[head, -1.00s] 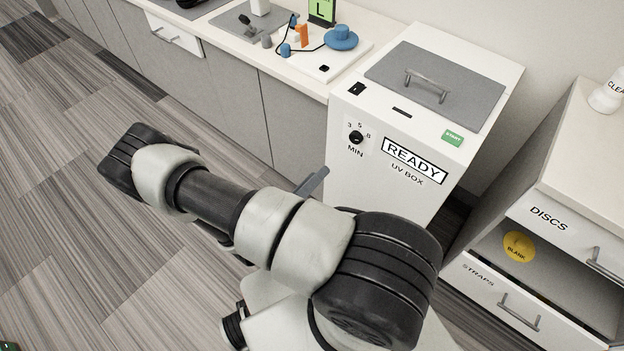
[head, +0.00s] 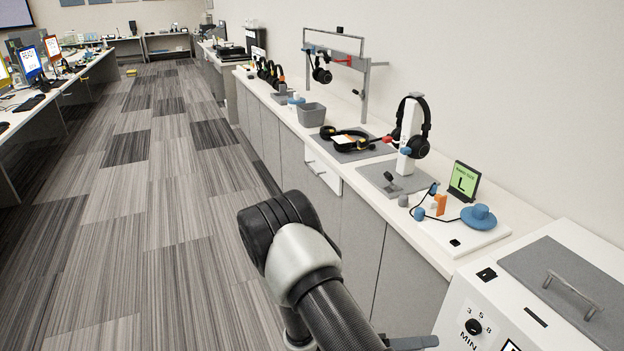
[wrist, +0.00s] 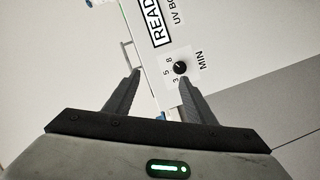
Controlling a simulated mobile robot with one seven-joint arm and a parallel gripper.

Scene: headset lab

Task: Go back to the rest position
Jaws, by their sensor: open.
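My gripper (wrist: 160,92) shows in the wrist view with its two dark fingers spread apart and nothing between them. Beyond the fingers is the white front of the UV box (wrist: 150,65), with its dial (wrist: 180,67) close to the right fingertip in the picture; I cannot tell the gap. In the head view my arm reaches up from the bottom edge over the floor, left of the UV box (head: 460,312). The gripper's fingers cannot be made out there.
A long counter (head: 420,255) runs along the right wall. It carries a headset on a white stand (head: 408,130), a green sign (head: 464,180), a blue round part (head: 478,216) and a grey bin (head: 312,114). The striped floor aisle (head: 150,200) at left is clear. Desks with monitors line its far left.

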